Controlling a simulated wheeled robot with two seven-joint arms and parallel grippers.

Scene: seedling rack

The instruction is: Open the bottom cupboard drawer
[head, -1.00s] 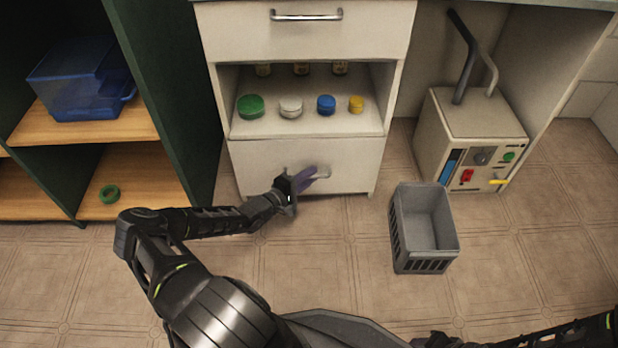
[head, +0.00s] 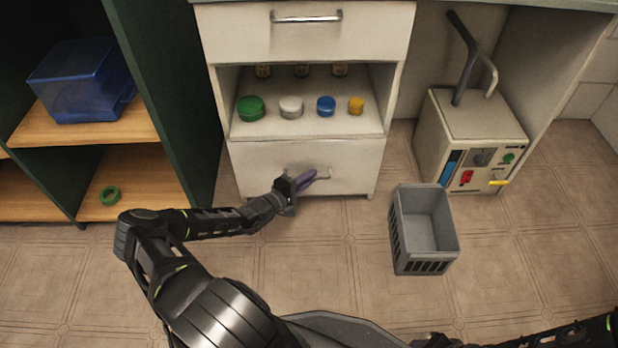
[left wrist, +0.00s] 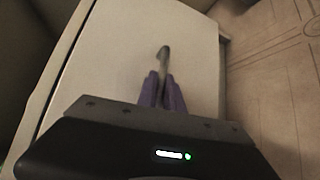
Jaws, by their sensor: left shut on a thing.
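The bottom cupboard drawer (head: 350,155) is a plain white front below the open shelf of the white cupboard. It looks flush with the cupboard, though a small gap would be hard to see. My left gripper (head: 312,180) is at the drawer's handle (head: 324,171), its purple fingers shut on it. In the left wrist view the fingers (left wrist: 163,92) are close together on the grey handle (left wrist: 164,55), against the pale drawer front (left wrist: 120,50). A dark part of my right arm shows at the bottom edge of the head view; its fingers cannot be made out.
A grey basket (head: 426,225) stands on the floor right of the drawer. A cream machine (head: 470,130) is behind it. A green shelf unit with a blue bin (head: 85,90) stands at left. Several coloured jars sit on the open shelf above. Floor in front of the drawer is clear.

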